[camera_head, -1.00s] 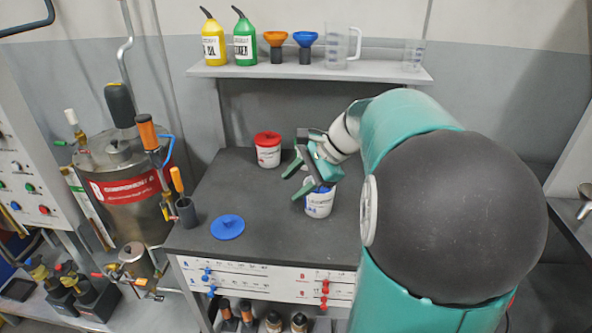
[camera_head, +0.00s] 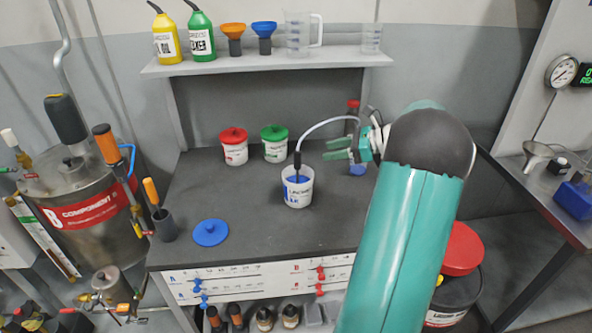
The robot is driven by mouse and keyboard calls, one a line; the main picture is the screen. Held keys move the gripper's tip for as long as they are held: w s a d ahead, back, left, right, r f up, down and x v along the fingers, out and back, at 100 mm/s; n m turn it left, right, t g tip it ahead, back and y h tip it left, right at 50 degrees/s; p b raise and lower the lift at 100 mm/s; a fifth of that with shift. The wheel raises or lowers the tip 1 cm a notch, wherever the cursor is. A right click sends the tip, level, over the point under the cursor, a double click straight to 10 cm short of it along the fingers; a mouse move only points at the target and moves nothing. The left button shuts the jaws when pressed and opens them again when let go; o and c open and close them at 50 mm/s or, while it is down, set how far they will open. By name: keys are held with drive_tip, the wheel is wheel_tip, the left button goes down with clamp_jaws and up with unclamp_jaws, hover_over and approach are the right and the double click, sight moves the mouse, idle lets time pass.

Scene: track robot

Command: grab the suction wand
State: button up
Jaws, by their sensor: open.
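A thin black wand (camera_head: 297,165), which I take for the suction wand, stands nearly upright in a white open tub (camera_head: 298,190) with blue contents. A pale hose (camera_head: 325,122) arches from its top to the right. Its lower end is hidden inside the tub. My gripper (camera_head: 328,150) is open and empty, just right of the wand, with its fingers pointing left toward it. A gap shows between the fingertips and the wand.
A red-lidded tub (camera_head: 234,150) and a green-lidded tub (camera_head: 275,146) stand behind. A blue lid (camera_head: 210,232) lies at the front left. A red-topped bottle (camera_head: 353,106) is partly hidden behind my gripper. The shelf (camera_head: 270,62) hangs above.

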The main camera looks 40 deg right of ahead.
drive_tip(key=x, duration=0.7)
hover_over(297, 176)
drive_tip(key=w, duration=0.2)
drive_tip(key=shift+s+a+f, duration=0.1)
drive_tip(key=shift+a+f, duration=0.05)
drive_tip(key=shift+f, duration=0.45)
drive_tip(key=shift+s+a+f, duration=0.1)
drive_tip(key=shift+f, duration=0.5)
clamp_jaws()
